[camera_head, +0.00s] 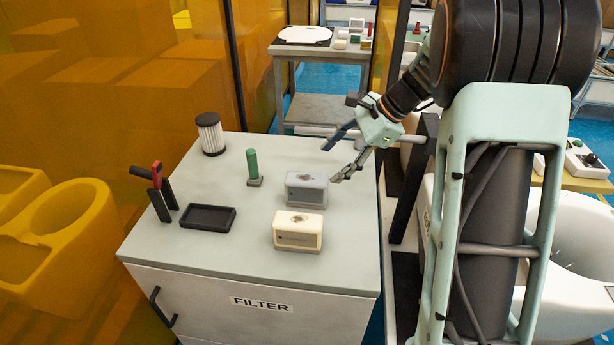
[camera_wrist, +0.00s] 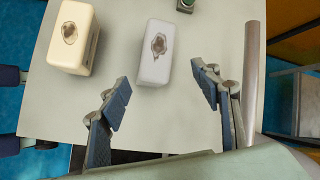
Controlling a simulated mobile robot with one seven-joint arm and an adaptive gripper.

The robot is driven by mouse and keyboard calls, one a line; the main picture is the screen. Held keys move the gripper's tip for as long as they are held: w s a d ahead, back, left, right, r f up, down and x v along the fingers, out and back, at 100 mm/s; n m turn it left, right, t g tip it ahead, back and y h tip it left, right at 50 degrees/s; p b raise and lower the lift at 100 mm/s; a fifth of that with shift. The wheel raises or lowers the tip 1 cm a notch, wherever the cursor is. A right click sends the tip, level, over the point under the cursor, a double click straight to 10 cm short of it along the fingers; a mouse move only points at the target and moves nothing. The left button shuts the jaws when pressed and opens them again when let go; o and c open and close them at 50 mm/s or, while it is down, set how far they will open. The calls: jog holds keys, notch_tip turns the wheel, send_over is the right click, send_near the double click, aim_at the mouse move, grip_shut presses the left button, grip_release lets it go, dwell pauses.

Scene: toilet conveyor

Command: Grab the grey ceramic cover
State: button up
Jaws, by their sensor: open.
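The grey ceramic cover (camera_head: 306,190) is a small block-shaped piece with a dark mark on top. It sits on the light grey cabinet top, behind a cream cover of the same shape (camera_head: 298,231). My gripper (camera_head: 341,157) is open and empty, above and to the right of the grey cover in the head view. In the wrist view the grey cover (camera_wrist: 156,54) lies ahead of my gripper (camera_wrist: 163,108), roughly between the lines of the two spread fingers and apart from both. The cream cover (camera_wrist: 73,38) is to its left there.
The cabinet (camera_head: 250,268) is labelled FILTER. On its top stand a green-handled piece (camera_head: 253,167), a pleated filter (camera_head: 210,133), a black tray (camera_head: 208,218) and a red-and-black tool (camera_head: 158,188). The green piece (camera_wrist: 187,5) shows at the wrist view's top edge.

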aim_at(327, 181)
notch_tip(327, 181, down, 5)
jog(key=d+m+y+b, duration=0.1)
jog(key=d+m+y, duration=0.2)
jog(key=m+y, duration=0.3)
jog(key=shift+n+y, duration=0.3)
jog(key=shift+y, duration=0.1)
jog(key=x, duration=0.5)
jog(key=shift+s, duration=0.35)
jog(key=x, duration=0.6)
jog(key=shift+w+d, duration=0.1)
jog(key=shift+w, duration=0.15)
jog(key=shift+c, duration=0.3)
jog(key=c, duration=1.5)
jog(key=shift+o, duration=0.2)
jog(key=shift+r, duration=0.1)
